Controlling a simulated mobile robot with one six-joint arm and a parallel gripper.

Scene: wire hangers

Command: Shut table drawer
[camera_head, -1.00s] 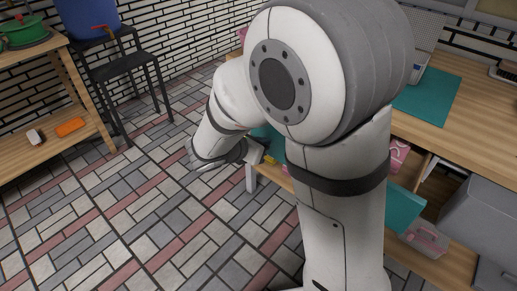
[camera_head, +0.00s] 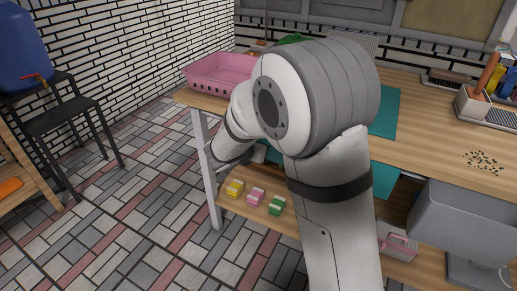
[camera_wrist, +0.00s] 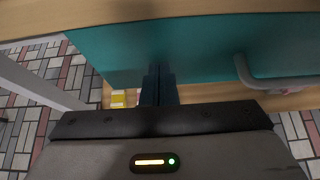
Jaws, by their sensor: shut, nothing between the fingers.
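The table drawer has a teal front (camera_wrist: 205,45) with a grey bar handle (camera_wrist: 246,75) to the right in the wrist view. In the head view a part of the teal front (camera_head: 384,180) shows below the tabletop, right of my arm. How far the drawer is out is hard to tell. My gripper (camera_wrist: 159,82) has its dark fingers together, empty, against or just before the teal front, left of the handle. Contact cannot be made out. In the head view my arm hides most of the gripper and the drawer's middle.
The wooden table (camera_head: 430,125) carries a pink basket (camera_head: 222,72) and a teal mat (camera_head: 386,112). Its pale leg (camera_head: 207,170) stands left of my arm. Small yellow, pink and green blocks (camera_head: 256,197) lie on the lower shelf. A grey bin (camera_head: 465,215) is at right.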

